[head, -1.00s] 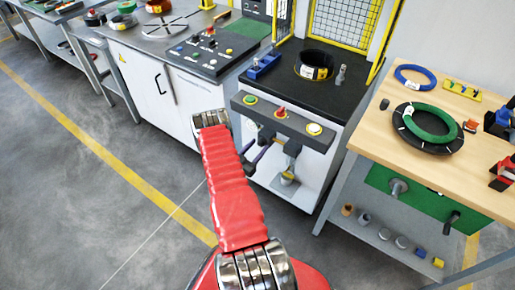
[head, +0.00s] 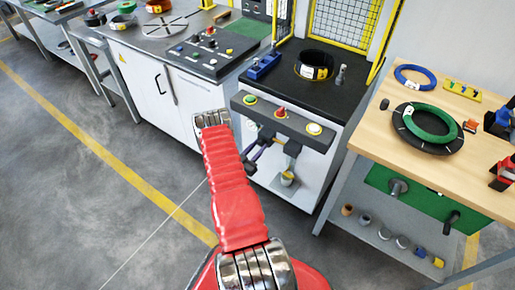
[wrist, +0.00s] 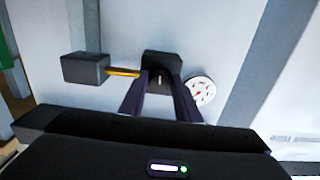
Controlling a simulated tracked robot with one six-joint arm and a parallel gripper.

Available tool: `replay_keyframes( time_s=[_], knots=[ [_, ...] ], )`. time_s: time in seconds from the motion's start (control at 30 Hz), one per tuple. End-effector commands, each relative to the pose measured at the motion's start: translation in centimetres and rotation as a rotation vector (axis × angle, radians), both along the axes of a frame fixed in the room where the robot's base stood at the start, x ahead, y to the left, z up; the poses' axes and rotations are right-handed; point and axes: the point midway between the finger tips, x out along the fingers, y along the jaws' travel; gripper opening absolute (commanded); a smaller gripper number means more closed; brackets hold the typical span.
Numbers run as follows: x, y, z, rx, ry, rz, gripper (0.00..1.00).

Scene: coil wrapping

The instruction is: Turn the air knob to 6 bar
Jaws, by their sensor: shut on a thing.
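The air knob (wrist: 158,79) is on the front of a dark regulator block (wrist: 162,62) on the pale machine front. In the wrist view my gripper (wrist: 160,88) has one dark finger on each side of the knob and is shut on it. The fingers cover part of the knob. A round white gauge (wrist: 200,91) with a red mark is just right of the regulator; its reading is too small to make out. In the head view my gripper (head: 266,146) is at the machine front, below the button panel, and the knob cannot be made out.
A yellow pipe (wrist: 123,72) joins the regulator to a dark box (wrist: 86,68) on its left. Above is the button panel (head: 283,121) with green, red and white buttons. A wooden bench (head: 440,85) with coils stands at right. Floor at left is clear.

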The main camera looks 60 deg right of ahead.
Motion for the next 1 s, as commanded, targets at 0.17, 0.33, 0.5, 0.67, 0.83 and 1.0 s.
replay_keyframes(
  time_s=[0.17,0.33,0.5,0.67,0.83,1.0],
  knots=[
    [0.21,0.0,0.02,-0.007,-0.046,0.004,0.07],
    [0.25,0.0,0.03,-0.017,-0.107,0.005,0.07],
    [0.28,0.0,0.03,-0.018,-0.115,0.006,0.07],
    [0.3,0.0,0.04,-0.018,-0.115,0.006,0.32],
    [0.23,0.0,0.03,-0.018,-0.114,0.004,0.44],
    [0.17,0.0,0.02,-0.018,-0.114,0.003,0.47]
  ],
)
